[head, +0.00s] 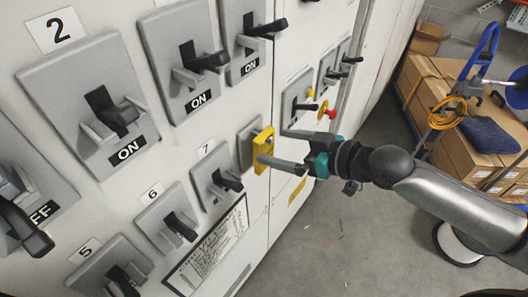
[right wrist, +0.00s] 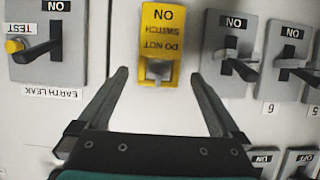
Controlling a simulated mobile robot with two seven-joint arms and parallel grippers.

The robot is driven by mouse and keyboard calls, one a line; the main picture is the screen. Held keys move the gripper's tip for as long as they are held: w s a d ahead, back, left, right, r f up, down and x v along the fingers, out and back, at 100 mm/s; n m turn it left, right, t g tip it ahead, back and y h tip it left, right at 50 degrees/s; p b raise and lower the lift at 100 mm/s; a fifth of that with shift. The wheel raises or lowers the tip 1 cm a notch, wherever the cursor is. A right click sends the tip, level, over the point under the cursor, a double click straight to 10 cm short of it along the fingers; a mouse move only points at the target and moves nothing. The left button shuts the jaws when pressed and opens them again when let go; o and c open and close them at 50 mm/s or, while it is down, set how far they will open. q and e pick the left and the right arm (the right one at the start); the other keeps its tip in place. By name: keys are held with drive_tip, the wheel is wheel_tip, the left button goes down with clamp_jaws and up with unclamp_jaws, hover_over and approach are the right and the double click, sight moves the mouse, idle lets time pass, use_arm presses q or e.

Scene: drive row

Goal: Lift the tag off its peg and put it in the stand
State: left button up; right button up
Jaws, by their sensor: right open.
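The yellow tag (head: 263,151) hangs on the grey panel of the drive row. It also shows in the right wrist view (right wrist: 161,30), upside down, with the words "DO NOT SWITCH ON". A grey peg (right wrist: 158,70) shows at its end nearest my gripper. My right gripper (head: 271,147) is open in front of the tag, and the tag lies between the two fingers in the right wrist view. I see no clear contact. My left gripper is not in view. I cannot make out the stand in either view.
Switch levers stick out around the tag, such as switch 7 (head: 226,180) and the earth leak unit (right wrist: 46,45). A paper chart (head: 207,247) is on the panel below. Cardboard boxes (head: 445,110) stand at the right. The grey floor (head: 345,235) is mostly clear.

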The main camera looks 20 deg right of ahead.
sight(264, 147)
drive_tip(key=shift+x, duration=2.55)
drive_tip(key=shift+d, duration=0.1)
drive_tip(key=c, duration=1.3)
